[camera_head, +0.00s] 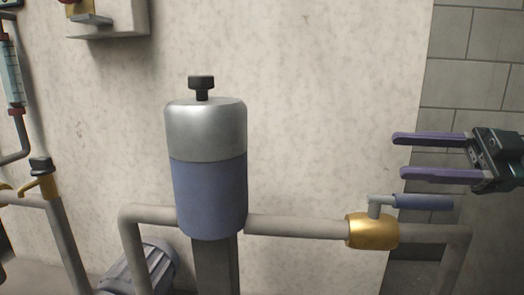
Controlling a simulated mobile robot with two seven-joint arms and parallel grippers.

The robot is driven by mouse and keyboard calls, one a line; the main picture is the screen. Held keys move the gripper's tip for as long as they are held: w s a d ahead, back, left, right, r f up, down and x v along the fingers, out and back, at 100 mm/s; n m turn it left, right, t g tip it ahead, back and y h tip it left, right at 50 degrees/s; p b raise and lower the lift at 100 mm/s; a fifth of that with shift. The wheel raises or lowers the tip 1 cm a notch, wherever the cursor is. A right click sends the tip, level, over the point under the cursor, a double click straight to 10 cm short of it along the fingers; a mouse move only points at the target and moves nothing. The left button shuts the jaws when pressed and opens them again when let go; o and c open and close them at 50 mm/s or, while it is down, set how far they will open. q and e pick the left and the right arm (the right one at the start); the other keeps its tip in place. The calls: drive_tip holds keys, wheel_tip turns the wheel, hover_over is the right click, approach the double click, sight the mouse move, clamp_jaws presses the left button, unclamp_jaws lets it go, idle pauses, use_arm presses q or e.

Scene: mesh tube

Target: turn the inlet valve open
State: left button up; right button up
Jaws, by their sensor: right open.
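The valve with a brass body (372,231) sits on the horizontal pipe to the right of the filter housing. Its blue lever handle (423,202) points right, roughly along the pipe, from a grey stem on top. The filter housing (209,195) is a cylinder with a silver top, blue lower part and black knob. My right gripper (398,155) comes in from the right with purple fingers spread apart and empty. It appears above the blue handle in the picture; the gap in depth is hard to judge. My left gripper is not in view.
A grey pipe (295,226) joins the housing to the valve. A motor-like ribbed body (140,268) lies low at left. Another yellow valve with a black knob (41,178) and a gauge tube (11,72) stand far left.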

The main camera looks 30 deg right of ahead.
wheel_tip(320, 180, up, 13)
drive_tip(key=p, duration=0.9)
